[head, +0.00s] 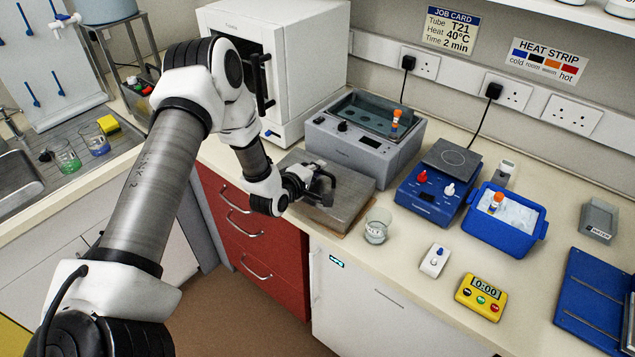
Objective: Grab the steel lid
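The steel lid (347,207) is a flat grey metal plate lying on the bench in front of the grey water bath (347,158). The bath's top is open, with an orange-capped tube (396,122) standing in it. My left gripper (325,188) is at the lid, over its middle and left part, with its dark fingers low against it. The fingers and any handle on the lid blend together, so I cannot tell whether they are open or closed on it. My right gripper is not in view.
A glass beaker (377,226) stands just right of the lid. Further right are a blue stirrer or hotplate (437,190), a blue ice tub (507,225), a small white switch box (433,260) and a yellow timer (481,296). A white oven-like cabinet (305,65) stands behind.

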